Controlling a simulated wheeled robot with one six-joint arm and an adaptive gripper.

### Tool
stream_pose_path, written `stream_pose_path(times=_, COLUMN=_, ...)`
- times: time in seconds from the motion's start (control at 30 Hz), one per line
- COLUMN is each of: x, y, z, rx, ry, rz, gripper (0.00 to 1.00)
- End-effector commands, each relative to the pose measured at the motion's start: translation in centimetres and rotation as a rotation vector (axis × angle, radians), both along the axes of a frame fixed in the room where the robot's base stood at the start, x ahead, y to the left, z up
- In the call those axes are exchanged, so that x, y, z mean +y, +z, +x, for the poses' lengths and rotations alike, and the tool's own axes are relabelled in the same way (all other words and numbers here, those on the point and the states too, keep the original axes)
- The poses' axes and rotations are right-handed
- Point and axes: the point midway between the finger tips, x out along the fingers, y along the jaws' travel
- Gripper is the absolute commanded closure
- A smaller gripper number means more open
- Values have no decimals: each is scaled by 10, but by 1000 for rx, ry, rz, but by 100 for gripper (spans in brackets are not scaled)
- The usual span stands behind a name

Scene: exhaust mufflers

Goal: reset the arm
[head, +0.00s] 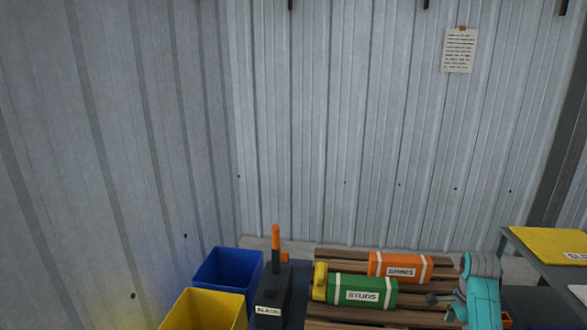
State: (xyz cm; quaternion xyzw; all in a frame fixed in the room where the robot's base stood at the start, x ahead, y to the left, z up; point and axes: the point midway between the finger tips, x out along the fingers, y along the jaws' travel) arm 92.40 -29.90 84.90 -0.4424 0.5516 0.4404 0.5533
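My teal and grey arm shows at the lower right, bent in front of the right end of a wooden pallet (334,257). A small dark part at its left side looks like my gripper (438,298), over the pallet slats and right of the green STUDS case. Its fingers are too small and dark to tell whether they are open or shut. I see nothing clearly held in it.
On the pallet lie a green STUDS case (362,290), an orange SHIMS case (400,267) and a yellow item (320,281). To the left stand a black labelled box (271,294), a blue bin (228,269) and a yellow bin (203,310). A table (545,268) with a yellow sheet (550,243) is right.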

Motion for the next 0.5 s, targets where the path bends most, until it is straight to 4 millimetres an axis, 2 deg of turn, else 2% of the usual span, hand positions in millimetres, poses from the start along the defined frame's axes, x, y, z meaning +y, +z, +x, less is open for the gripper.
stream_pose_path(times=0.27, x=14, y=-32, z=-5, rx=-32, ry=56, rz=-16, gripper=14)
stream_pose_path(times=0.5, x=32, y=-69, z=-14, rx=-77, ry=128, rz=-40, gripper=14)
